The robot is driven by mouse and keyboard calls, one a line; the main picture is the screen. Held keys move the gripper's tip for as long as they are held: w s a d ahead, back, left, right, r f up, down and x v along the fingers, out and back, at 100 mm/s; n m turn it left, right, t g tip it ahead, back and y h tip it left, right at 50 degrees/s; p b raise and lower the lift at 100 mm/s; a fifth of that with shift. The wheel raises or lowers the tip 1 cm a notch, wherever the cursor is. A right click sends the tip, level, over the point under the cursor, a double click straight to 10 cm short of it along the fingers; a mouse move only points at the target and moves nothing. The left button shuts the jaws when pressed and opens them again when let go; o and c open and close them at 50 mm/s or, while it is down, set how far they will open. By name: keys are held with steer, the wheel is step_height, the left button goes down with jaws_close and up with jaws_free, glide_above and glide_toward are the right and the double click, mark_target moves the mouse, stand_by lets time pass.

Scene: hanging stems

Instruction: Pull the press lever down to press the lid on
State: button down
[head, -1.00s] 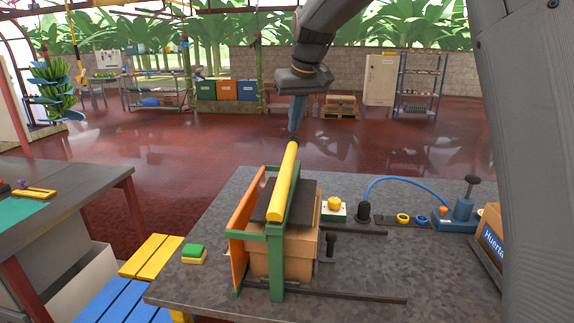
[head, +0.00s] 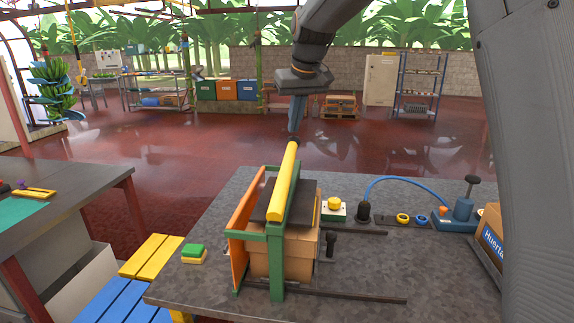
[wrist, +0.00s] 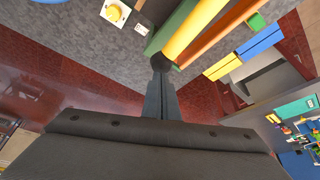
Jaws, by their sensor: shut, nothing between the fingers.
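The press lever is a long yellow bar (head: 284,182) with a black tip, lying along the top of the green press frame (head: 276,262). A dark lid or plate (head: 302,200) sits over a cardboard box (head: 298,252) inside the frame. My gripper (head: 294,132) is shut and empty at the lever's far, black-tipped end, pointing down. In the wrist view the closed fingers (wrist: 160,78) reach right up to the black tip of the yellow lever (wrist: 190,32). I cannot tell whether they touch it.
An orange panel (head: 246,228) flanks the press on the left. A yellow button box (head: 334,209), a blue hose (head: 398,180) and a blue device (head: 463,213) stand to its right. A green-and-yellow sponge (head: 193,253) lies at left. Open floor lies beyond the table.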

mark_target(295, 137)
steer(key=shift+f, duration=0.2)
steer(key=shift+f, duration=0.35)
steer(key=shift+f+b, duration=0.35)
steer(key=shift+b, duration=0.05)
steer(key=shift+f, duration=0.35)
steer(key=shift+f+b, duration=0.65)
steer(key=shift+f, duration=0.7)
stand_by(0.3)
steer(key=shift+f+p, duration=0.3)
steer(key=shift+f, duration=0.6)
stand_by(3.9)
